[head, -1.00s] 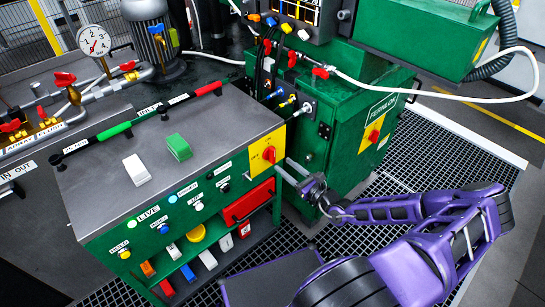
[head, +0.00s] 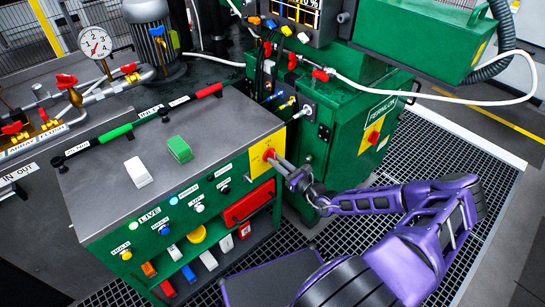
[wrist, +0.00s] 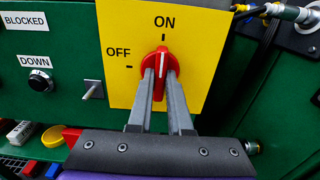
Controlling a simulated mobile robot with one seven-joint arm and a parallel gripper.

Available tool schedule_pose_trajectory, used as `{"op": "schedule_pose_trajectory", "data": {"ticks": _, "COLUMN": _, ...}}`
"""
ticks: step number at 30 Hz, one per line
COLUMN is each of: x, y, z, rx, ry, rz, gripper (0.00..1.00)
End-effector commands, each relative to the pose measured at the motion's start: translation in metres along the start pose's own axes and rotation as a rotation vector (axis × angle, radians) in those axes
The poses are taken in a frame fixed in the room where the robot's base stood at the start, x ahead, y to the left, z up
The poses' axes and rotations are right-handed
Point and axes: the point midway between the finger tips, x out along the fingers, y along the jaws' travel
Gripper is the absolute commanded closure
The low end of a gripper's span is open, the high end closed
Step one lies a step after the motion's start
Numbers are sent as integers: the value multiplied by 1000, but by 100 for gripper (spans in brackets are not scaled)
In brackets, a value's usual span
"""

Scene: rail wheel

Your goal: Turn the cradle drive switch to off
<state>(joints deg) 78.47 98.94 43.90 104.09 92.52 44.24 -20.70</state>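The red rotary switch (wrist: 162,62) sits on a yellow plate (wrist: 125,30) marked ON at the top and OFF at the left. Its white line points up to ON. In the head view the same switch (head: 269,155) is at the right end of the green console's front. My gripper (wrist: 161,72) has its two grey fingers on either side of the switch's handle, close against it, and looks shut on it. In the head view my gripper (head: 273,160) reaches the switch from the right. The fingers cover the lower sides of the knob.
A second red switch on a yellow plate (head: 374,135) is on the green cabinet to the right. Beside the first switch are a small metal toggle (wrist: 92,89) and a DOWN button (wrist: 39,82). Cables and connectors (wrist: 290,14) are at upper right.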

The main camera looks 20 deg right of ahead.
Motion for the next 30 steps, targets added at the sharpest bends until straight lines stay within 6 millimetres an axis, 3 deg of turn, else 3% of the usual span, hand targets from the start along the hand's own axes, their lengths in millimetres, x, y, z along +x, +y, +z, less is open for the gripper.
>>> {"op": "schedule_pose_trajectory", "data": {"ticks": 14, "x": 0, "y": 0, "z": 2, "rx": -17, "ry": 1, "rz": 1, "gripper": 100}}
{"op": "schedule_pose_trajectory", "data": {"ticks": 30, "x": 0, "y": 0, "z": 3, "rx": -316, "ry": 1, "rz": 1, "gripper": 100}}
